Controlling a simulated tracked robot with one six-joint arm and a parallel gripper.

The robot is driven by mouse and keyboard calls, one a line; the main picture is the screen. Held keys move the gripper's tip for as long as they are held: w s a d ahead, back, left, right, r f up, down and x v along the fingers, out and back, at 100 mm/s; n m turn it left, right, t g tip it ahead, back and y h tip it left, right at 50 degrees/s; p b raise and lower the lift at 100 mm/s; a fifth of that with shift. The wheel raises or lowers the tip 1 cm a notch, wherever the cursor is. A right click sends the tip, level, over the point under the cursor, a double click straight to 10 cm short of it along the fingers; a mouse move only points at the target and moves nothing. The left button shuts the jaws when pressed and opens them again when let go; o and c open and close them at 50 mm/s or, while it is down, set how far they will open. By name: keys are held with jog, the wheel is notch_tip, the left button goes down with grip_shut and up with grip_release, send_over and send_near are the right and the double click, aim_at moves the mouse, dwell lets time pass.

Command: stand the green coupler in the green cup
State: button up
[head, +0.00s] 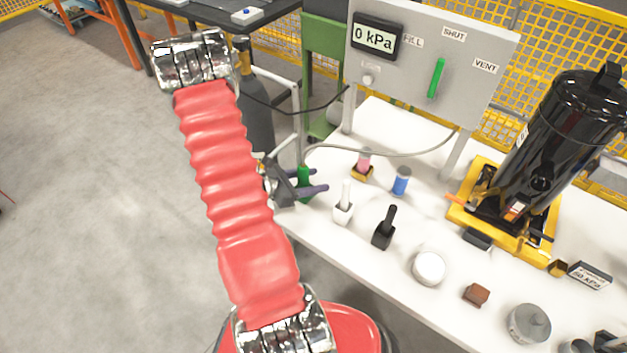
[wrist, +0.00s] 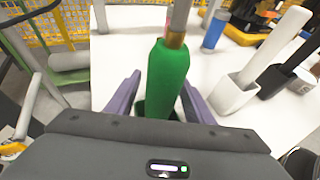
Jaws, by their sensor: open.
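The green coupler (wrist: 168,75) stands about upright between the purple fingers of my gripper (wrist: 160,98) in the wrist view. It has a brass collar and a grey stem on top. Its lower end sits inside a dark green cup (wrist: 141,108), of which only part of the rim shows. Gaps show between the coupler and both fingers, so my gripper is open around it. In the head view the coupler (head: 304,178) shows at the table's left edge, partly hidden by my gripper (head: 308,186), with a grey hose running to its top.
A panel (head: 420,85) reading 0 kPa stands behind. A black tank (head: 560,140) on a yellow base is farther right.

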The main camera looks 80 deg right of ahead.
jog(key=shift+w, duration=0.1)
jog(key=v, duration=1.3)
jog(key=shift+w+a+r, duration=0.15)
jog(key=shift+a, duration=0.1)
dwell(0.8)
